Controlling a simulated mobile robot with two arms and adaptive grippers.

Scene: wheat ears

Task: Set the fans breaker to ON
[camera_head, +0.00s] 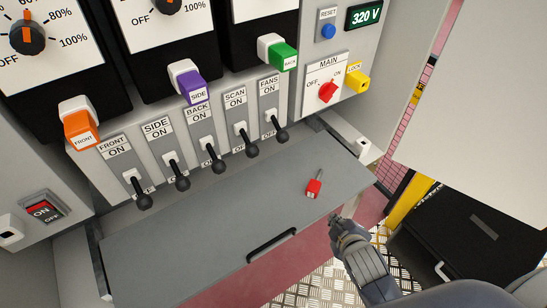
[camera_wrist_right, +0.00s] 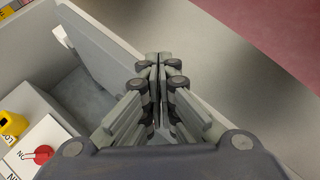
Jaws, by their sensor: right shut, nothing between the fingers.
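The fans breaker (camera_head: 269,100) is the rightmost of a row of several breakers. Its label reads FANS with ON printed at the top. Its black-knobbed lever (camera_head: 280,134) points down, away from the ON mark, and partly hides the lower lettering. My right gripper (camera_head: 337,222) is shut and empty. It is below and to the right of the fans lever, beyond the front edge of the grey panel, and touches no breaker. In the right wrist view its closed fingers (camera_wrist_right: 158,60) point up the picture. My left gripper is not in view.
The red main switch (camera_head: 327,92) and yellow lock (camera_head: 357,80) are right of the breakers. A pale door (camera_head: 470,120) stands open at right.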

